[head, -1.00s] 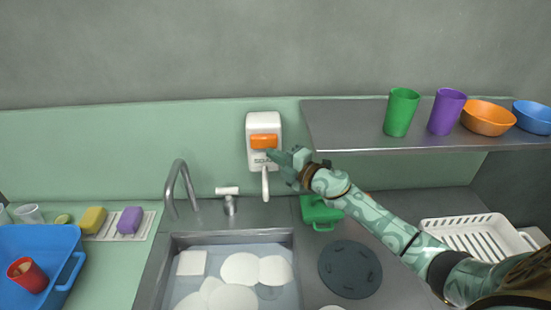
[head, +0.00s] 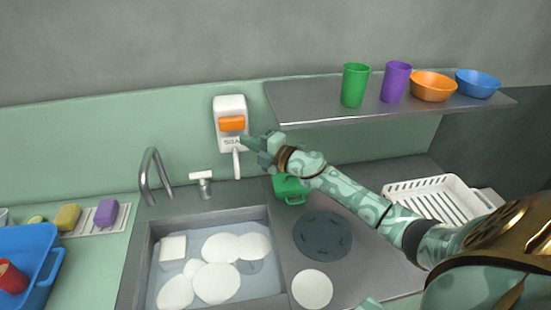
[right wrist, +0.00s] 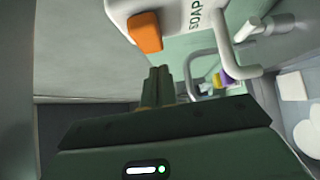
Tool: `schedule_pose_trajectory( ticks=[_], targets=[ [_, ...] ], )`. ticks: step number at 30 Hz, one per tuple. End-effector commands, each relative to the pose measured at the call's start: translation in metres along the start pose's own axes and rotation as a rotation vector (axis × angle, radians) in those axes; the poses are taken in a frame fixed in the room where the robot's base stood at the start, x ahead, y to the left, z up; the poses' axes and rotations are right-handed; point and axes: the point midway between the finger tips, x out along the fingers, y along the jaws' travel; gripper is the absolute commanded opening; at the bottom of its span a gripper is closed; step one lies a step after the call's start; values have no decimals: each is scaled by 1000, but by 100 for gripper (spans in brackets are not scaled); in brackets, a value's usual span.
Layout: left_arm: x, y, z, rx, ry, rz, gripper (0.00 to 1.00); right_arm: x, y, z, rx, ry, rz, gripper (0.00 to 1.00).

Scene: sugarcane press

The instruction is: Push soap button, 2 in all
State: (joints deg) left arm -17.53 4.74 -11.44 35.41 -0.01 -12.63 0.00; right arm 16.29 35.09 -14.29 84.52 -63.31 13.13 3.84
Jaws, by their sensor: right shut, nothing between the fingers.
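The white soap dispenser (head: 220,105) is on the green wall behind the sink, with an orange button (head: 232,124) on its front and a white spout below. My right gripper (head: 250,142) is shut and empty, just below and right of the button in the head view. In the right wrist view, the closed fingers (right wrist: 160,82) point toward the dispenser (right wrist: 188,18), and the orange button (right wrist: 146,32) lies beyond their tips. A gap shows between them there. I cannot tell how far the button is pressed in.
A metal shelf (head: 300,108) with cups and bowls juts out right of the dispenser. The faucet (head: 148,175) rises behind the sink (head: 262,300), which holds several white dishes.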

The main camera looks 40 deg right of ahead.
Motion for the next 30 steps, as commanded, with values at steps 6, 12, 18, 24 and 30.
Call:
schedule_pose_trajectory(
  ticks=[6,12,18,24,30],
  targets=[
    [-2,-1,-2,0,2,-1,36,-35,-2,-1,-1,2,-4,0],
    [0,0,-14,-2,22,0,36,-68,-3,-2,1,4,-5,0],
    [0,2,-6,-2,10,3,36,-85,-2,-2,2,4,-3,0],
    [0,2,-6,-2,9,3,36,-88,-1,-2,1,5,-3,0],
    [0,1,-6,-1,8,1,36,-87,-1,-2,1,5,-3,0]
  ],
)
